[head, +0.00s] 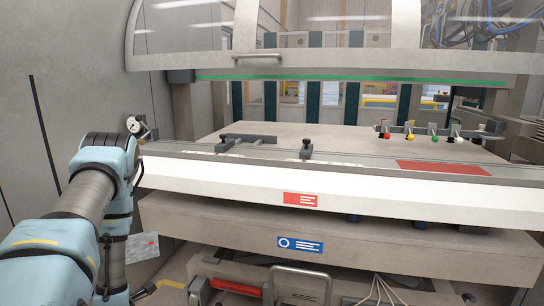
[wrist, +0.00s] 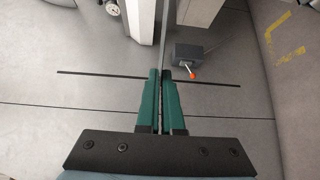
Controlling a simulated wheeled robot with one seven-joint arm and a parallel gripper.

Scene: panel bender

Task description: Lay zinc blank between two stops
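In the wrist view my gripper (wrist: 162,74) has its two green-padded fingers close together on a thin grey strip, seen edge-on. This looks like the zinc blank (wrist: 163,38), standing out beyond the fingertips. My fingers are not clear in the head view.
The pale bed (head: 350,146) is open under a raised clear guard (head: 330,35). A dark bar (head: 248,137) lies near the left stop. Coloured knobs (head: 410,133) stand at the right. A grey box with an orange tip (wrist: 188,54) is close right of the strip.

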